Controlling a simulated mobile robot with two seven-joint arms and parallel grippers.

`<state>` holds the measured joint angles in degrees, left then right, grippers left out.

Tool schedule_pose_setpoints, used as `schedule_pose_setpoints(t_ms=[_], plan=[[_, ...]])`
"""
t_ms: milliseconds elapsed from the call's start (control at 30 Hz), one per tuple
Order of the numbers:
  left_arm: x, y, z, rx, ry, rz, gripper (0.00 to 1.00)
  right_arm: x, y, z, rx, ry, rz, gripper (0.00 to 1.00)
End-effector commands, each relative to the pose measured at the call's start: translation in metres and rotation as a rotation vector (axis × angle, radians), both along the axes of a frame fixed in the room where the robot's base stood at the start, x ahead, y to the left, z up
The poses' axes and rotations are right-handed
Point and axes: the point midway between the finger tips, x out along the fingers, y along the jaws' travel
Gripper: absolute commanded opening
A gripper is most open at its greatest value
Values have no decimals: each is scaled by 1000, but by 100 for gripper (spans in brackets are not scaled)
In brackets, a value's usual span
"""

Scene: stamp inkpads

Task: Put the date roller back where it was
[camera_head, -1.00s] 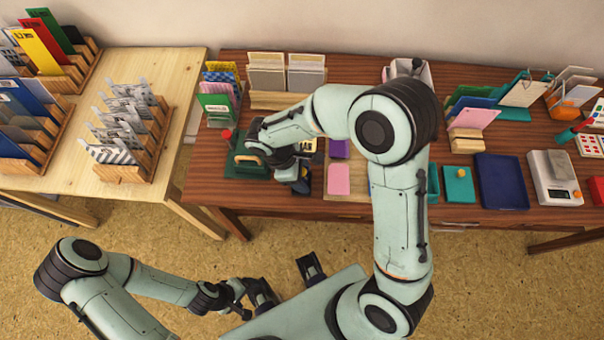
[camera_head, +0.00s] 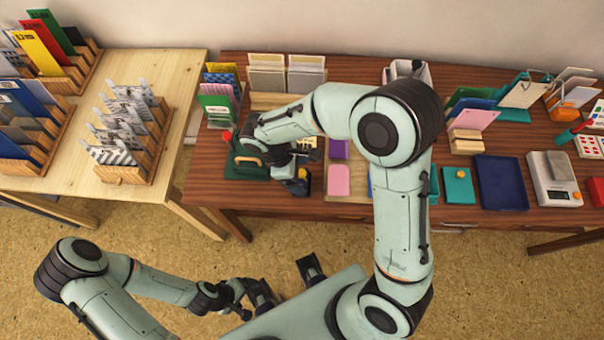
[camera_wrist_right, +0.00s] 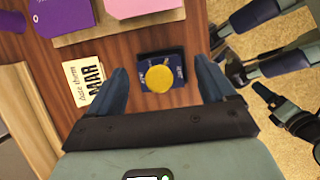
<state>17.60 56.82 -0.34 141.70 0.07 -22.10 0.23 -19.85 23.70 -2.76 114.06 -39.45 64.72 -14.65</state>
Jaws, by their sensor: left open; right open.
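The date roller, most likely the dark blue block with a round yellow knob (camera_wrist_right: 160,77), stands upright on the brown table between my right gripper's fingers in the right wrist view, apart from both. In the head view its yellow knob (camera_head: 303,174) shows near the table's front edge, partly hidden by the gripper. A cream card reading "MAR" (camera_wrist_right: 90,86) lies on the table beside it. My right gripper (camera_wrist_right: 165,88) is open and empty above the block. My left gripper (camera_head: 286,283) is open and empty over the floor in front of the table.
A pink pad (camera_head: 339,180) and a purple pad (camera_head: 338,149) lie right of the block on a wooden board. A green stand with a wooden handle (camera_head: 248,160) is to its left. A blue tray (camera_head: 501,182) and a scale (camera_head: 553,180) stand further right.

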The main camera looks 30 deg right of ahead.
Motion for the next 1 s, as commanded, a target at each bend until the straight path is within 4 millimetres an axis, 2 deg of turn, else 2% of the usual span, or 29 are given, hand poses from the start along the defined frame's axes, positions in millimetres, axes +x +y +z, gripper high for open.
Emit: schedule_pose_setpoints(t_ms=[33, 200, 400, 600, 1000], plan=[[1, 0, 3, 0, -1, 0, 83, 3, 5, 12, 4, -5, 2, 83], [4, 0, 9, 0, -4, 0, 83, 11, 17, 48, 3, -6, 0, 83], [6, 0, 14, 0, -7, 0, 83, 18, 28, 79, 2, -2, 0, 83], [7, 0, 15, 0, -8, 0, 83, 20, 33, 92, 1, -2, 1, 83], [6, 0, 15, 0, -7, 0, 83, 20, 33, 92, 1, 0, 1, 83]])
